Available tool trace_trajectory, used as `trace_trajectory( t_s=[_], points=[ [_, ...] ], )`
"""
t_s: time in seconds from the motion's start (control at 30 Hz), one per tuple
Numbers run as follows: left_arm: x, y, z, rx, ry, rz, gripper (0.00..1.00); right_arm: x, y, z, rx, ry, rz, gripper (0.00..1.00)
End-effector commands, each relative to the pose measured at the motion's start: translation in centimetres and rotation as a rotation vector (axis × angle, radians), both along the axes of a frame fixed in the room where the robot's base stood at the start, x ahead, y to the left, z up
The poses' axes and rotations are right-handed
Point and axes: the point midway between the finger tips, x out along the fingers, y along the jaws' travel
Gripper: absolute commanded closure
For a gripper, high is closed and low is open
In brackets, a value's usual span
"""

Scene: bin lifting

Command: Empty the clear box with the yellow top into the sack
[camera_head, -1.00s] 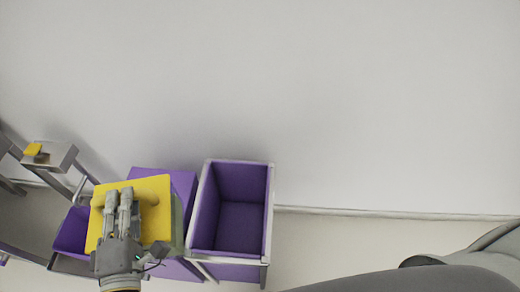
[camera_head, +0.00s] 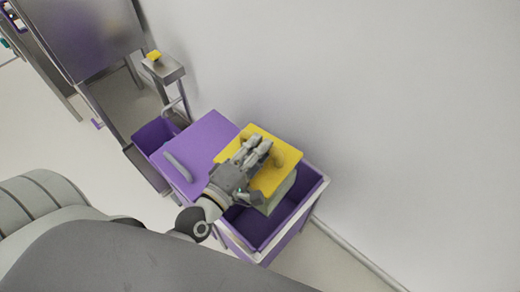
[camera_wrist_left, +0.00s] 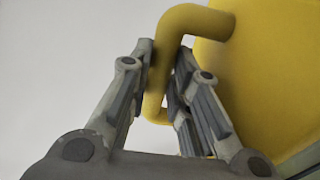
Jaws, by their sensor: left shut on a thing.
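The clear box (camera_head: 281,193) with the yellow top (camera_head: 285,162) hangs over the open purple sack (camera_head: 260,230) in its pale frame. My left gripper (camera_head: 262,149) is shut on the handle of the yellow top. In the left wrist view its fingers (camera_wrist_left: 163,65) lie on both sides of the yellow handle (camera_wrist_left: 192,20). The box looks roughly upright, tilted slightly in the picture. It hides part of the sack's opening and inside. The box's contents cannot be made out. My right gripper is not in view.
A grey stand (camera_head: 166,70) bears a small yellow thing. The wall (camera_head: 390,110) is close behind and right.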

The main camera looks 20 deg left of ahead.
Motion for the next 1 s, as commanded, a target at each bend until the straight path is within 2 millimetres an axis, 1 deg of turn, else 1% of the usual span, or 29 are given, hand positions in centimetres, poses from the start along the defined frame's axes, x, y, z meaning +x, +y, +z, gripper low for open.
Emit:
trace_trajectory(
  t_s=[0.17, 0.4, 0.63, 1.0],
  points=[
    [0.6, 1.1, -0.8, -0.167, 0.032, 0.002, 1.0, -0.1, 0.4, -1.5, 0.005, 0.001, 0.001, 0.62],
    [1.6, 3.0, -2.1, -0.478, 0.111, 0.002, 1.0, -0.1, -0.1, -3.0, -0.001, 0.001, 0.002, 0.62],
    [2.2, 4.3, -4.2, -0.642, 0.154, -0.001, 1.0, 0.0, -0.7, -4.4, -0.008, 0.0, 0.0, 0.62],
    [3.2, 6.7, -7.8, -0.93, 0.227, -0.001, 1.0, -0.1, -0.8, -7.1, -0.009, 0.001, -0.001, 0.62]
  ],
)
